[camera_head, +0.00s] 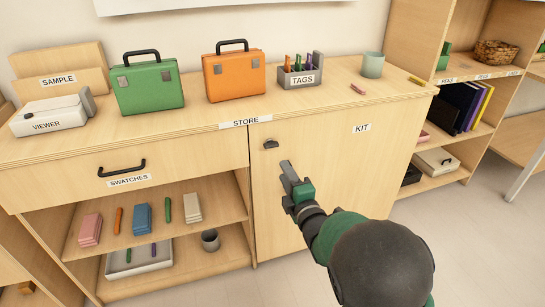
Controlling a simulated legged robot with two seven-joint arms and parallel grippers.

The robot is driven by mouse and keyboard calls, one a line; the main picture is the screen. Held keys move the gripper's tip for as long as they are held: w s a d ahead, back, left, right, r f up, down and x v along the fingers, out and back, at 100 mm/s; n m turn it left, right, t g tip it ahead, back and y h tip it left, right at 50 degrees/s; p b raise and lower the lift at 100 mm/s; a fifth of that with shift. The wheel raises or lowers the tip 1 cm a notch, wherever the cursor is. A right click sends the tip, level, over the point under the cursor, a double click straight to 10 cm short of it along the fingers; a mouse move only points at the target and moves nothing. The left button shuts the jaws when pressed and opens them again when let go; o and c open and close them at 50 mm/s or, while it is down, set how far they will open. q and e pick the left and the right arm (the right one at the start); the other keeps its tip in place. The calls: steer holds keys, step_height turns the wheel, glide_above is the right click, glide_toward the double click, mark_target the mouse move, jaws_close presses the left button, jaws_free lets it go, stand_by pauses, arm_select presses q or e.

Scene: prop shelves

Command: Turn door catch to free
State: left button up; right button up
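The door catch (271,144) is a small dark piece near the upper left corner of the light wood door (345,180) labelled KIT. It looks roughly level, but it is too small to tell its exact setting. The door appears closed. My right gripper (287,170) is in front of the door, just below and slightly right of the catch, with a small gap in the picture. Its grey fingers point up toward the catch and overlap, so their opening does not show. My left gripper is not in view.
On the cabinet top (215,120) stand a green case (148,88), an orange case (235,77), a TAGS holder (302,78), a teal cup (372,65) and a white viewer (48,117). A drawer with a black handle (122,168) and open shelves are left of the door.

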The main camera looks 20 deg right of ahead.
mark_target(272, 147)
steer(key=w+b, duration=0.1)
steer(key=w, duration=0.3)
steer(key=w+b, duration=0.1)
steer(key=w, duration=0.3)
steer(key=w+b, duration=0.1)
steer(key=w, duration=0.4)
steer(key=shift+d+f, duration=0.25)
steer(key=shift+f, duration=0.1)
steer(key=shift+w+a+r, duration=0.15)
steer(key=shift+w+a, duration=0.05)
steer(key=shift+d, duration=0.1)
steer(key=shift+c, duration=0.4)
steer(key=shift+c, duration=1.3)
jaws_close()
